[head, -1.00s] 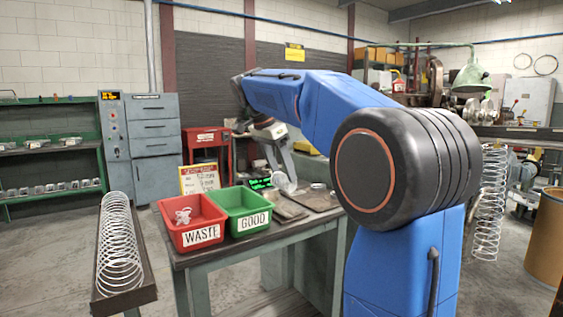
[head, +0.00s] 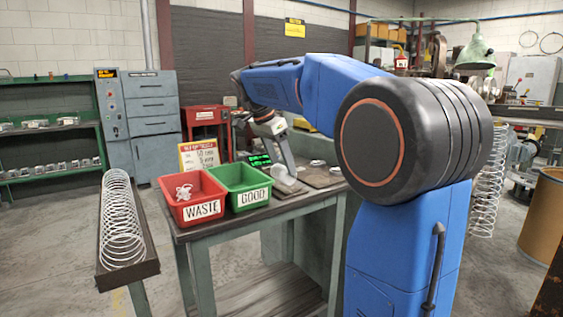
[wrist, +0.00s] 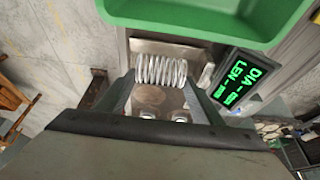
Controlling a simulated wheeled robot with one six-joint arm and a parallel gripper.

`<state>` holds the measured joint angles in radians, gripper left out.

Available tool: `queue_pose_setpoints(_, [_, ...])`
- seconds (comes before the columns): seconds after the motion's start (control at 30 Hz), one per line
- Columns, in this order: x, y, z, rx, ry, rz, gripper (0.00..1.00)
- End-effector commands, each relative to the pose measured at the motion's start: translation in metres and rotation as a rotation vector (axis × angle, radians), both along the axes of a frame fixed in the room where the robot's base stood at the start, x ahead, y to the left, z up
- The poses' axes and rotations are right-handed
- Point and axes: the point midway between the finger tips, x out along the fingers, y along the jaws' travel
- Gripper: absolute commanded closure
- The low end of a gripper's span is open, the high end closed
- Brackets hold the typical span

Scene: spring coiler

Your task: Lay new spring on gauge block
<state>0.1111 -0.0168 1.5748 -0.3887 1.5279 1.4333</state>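A white coil spring (wrist: 161,70) lies crosswise between the two fingertips of my gripper (wrist: 160,82) in the wrist view. The fingers meet its ends and appear shut on it. In the head view my gripper (head: 275,148) points down with the spring (head: 284,178) at its tip. The gauge block (wrist: 165,48) shows as a grey metal plate behind and under the spring in the wrist view. The spring is very close above it or touching; I cannot tell which. The green readout (wrist: 240,82) shows DIA and LEN with dashes.
The green GOOD bin (head: 240,187) and red WASTE bin (head: 192,197), with white pieces inside, stand left on the bench (head: 300,205). A sign (head: 199,154) stands behind them. A long spring (head: 121,220) lies in a trough (head: 130,275) at left.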

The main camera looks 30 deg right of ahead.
Motion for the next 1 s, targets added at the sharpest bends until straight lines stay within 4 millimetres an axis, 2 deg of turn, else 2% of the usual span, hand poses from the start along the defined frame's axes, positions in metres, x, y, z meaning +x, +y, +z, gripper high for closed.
queue_pose_setpoints(0.03, [0.0, 0.0, 0.0, 0.0, 0.0, 0.0, 0.28])
queue_pose_setpoints(0.07, [0.0, 0.0, 0.0, 0.0, 0.0, 0.0, 0.21])
queue_pose_setpoints(0.1, [0.0, 0.0, 0.0, 0.0, 0.0, 0.0, 0.18])
queue_pose_setpoints(0.37, [0.0, 0.0, 0.0, 0.0, 0.0, 0.0, 0.18])
queue_pose_setpoints(0.53, [0.0, 0.004, 0.01, 0.0, 0.0, 0.0, 0.18])
queue_pose_setpoints(0.67, [0.0, 0.012, 0.029, 0.0, -0.002, 0.001, 0.18])
queue_pose_setpoints(1.0, [0.0, 0.038, 0.091, 0.0, -0.003, 0.001, 0.18])
